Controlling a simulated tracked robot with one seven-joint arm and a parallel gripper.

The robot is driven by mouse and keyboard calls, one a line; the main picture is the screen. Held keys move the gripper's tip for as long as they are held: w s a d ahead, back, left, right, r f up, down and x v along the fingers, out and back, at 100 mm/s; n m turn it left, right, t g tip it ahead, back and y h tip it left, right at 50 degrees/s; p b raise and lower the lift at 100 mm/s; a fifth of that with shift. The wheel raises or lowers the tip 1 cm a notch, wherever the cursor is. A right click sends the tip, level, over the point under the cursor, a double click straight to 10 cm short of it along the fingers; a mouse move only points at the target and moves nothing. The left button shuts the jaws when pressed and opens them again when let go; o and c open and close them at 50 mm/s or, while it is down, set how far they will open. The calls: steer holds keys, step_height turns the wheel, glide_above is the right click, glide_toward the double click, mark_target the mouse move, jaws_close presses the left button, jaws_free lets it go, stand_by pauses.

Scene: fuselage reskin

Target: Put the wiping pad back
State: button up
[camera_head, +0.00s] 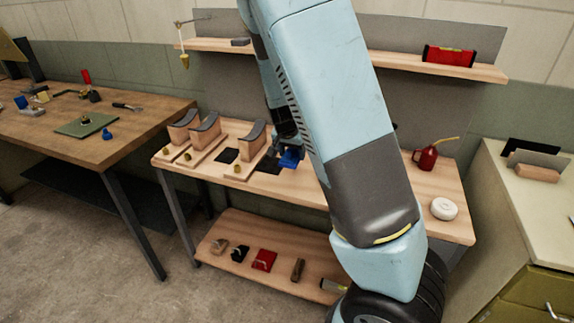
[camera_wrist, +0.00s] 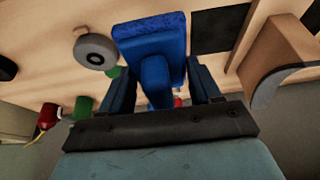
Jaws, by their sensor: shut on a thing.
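The blue wiping pad (camera_head: 291,157) is at the middle workbench, just right of a dark patch (camera_head: 268,166) on the wooden top. My gripper (camera_head: 284,147) points down there, partly hidden by my arm. In the wrist view the pad (camera_wrist: 150,38) lies beyond the fingers, with its blue handle between them. My gripper (camera_wrist: 163,85) is shut on that handle. A dark rectangle (camera_wrist: 221,28) on the bench top is beside the pad in the wrist view. I cannot tell whether the pad touches the bench.
Curved wooden forms (camera_head: 205,132) stand left of the pad; one (camera_wrist: 277,55) is close in the wrist view. A second dark patch (camera_head: 228,155) is bare. A red oil can (camera_head: 426,157) and white roll (camera_head: 444,208) are to the right. A shelf (camera_head: 395,62) runs behind.

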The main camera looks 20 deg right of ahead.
glide_above(288, 171)
steer(key=f, duration=0.6)
steer(key=shift+s+d+f, duration=0.1)
steer(key=shift+s+f, duration=0.05)
steer(key=shift+s, duration=0.05)
steer(key=f, duration=0.3)
steer(key=shift+w+f, duration=0.2)
steer(key=o, duration=1.3)
